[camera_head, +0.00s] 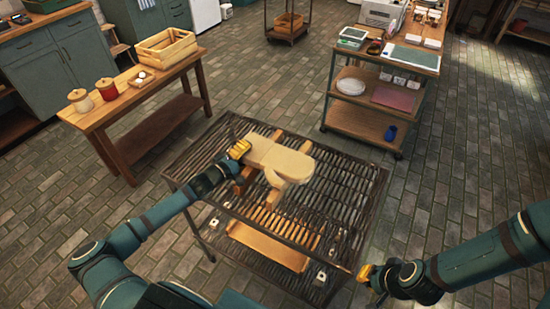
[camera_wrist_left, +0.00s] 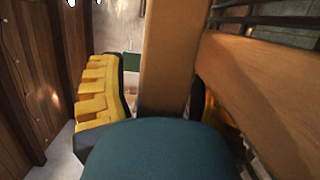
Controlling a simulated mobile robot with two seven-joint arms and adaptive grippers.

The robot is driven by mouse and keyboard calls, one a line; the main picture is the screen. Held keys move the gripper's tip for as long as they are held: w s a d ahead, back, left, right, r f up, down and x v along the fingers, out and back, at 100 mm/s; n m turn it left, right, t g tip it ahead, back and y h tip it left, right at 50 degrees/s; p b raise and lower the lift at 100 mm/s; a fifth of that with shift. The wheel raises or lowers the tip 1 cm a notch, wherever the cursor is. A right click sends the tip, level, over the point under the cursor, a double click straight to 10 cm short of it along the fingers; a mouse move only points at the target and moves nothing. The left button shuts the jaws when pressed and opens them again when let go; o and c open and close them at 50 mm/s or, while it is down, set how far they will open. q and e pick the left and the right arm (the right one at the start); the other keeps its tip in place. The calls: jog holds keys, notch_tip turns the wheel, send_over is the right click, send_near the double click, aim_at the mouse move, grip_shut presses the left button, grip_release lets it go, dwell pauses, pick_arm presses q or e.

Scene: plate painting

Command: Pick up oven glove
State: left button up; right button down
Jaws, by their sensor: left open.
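A pale beige mitt-shaped thing, which looks like the oven glove (camera_head: 282,158), lies over a wooden stand (camera_head: 244,178) on a slatted rack table (camera_head: 340,190). Its thumb-like part points toward me. My left gripper (camera_head: 240,149) is at the glove's left end, with its yellow fingers close to it. In the left wrist view the fingers are apart, with a brown wooden-looking bar (camera_wrist_left: 172,60) between them. Whether they touch it or the glove I cannot tell. My right gripper (camera_head: 368,275) is at the table's near right corner, away from the glove; its jaw opening is unclear.
A bench (camera_head: 157,130) with a crate (camera_head: 166,48) and jars stands at the left. A shelf trolley (camera_head: 366,122) stands behind right. Open floor surrounds the rack.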

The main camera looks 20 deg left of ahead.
pick_arm(q)
jog(key=shift+w+d, duration=0.2)
jog(key=shift+w, duration=0.3)
grip_shut()
